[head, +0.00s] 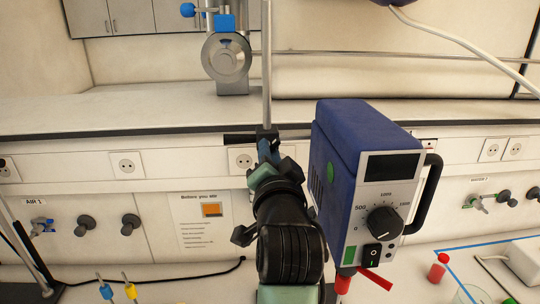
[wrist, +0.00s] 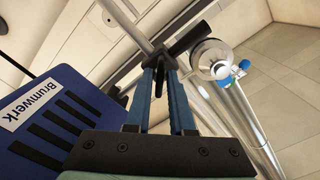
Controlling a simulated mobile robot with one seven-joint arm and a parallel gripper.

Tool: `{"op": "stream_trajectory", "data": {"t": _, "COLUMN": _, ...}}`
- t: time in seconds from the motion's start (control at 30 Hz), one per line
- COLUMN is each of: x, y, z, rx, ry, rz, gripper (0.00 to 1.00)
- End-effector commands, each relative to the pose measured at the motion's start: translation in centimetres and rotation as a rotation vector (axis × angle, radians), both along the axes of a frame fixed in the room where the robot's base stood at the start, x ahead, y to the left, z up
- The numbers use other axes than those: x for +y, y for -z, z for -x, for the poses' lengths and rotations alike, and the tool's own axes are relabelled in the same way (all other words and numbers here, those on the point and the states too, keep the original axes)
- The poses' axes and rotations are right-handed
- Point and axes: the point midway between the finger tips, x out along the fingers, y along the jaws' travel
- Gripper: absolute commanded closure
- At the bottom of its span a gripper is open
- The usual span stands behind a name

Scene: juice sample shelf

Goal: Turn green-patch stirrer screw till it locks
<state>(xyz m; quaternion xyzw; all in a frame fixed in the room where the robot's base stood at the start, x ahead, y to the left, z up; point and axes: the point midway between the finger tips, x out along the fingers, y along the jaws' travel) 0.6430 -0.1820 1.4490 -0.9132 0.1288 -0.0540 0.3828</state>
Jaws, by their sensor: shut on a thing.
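The stirrer (head: 340,140) is a blue box with a grey front, a dial and a black side handle. A green patch (head: 330,173) marks its left side. Its vented side, labelled Brumwerk, fills the left of the wrist view (wrist: 65,120). A steel rod (head: 266,75) stands upright beside it. My gripper (head: 267,138) is at the rod's clamp, left of the stirrer. In the wrist view its blue fingers (wrist: 160,66) are shut on a small dark screw (wrist: 160,80) at the black clamp (wrist: 190,38). The fingers hide most of the screw.
A second metal stand with a round steel part (head: 227,58) and blue knobs is behind, on the shelf (head: 120,108). Wall sockets and valves line the panel. A red-capped bottle (head: 438,268) and a blue-edged area are at lower right.

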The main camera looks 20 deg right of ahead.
Motion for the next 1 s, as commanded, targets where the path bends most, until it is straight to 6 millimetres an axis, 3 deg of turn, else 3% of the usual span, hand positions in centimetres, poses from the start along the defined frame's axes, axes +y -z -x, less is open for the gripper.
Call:
{"op": "stream_trajectory", "data": {"t": 0.6, "x": 0.12, "y": 0.11, "z": -0.03, "rx": -0.154, "ry": -0.002, "rz": -0.536, "gripper": 1.0}}
{"op": "stream_trajectory", "data": {"t": 1.0, "x": 0.05, "y": 0.08, "z": -0.01, "rx": -0.208, "ry": -0.001, "rz": -0.729, "gripper": 1.0}}
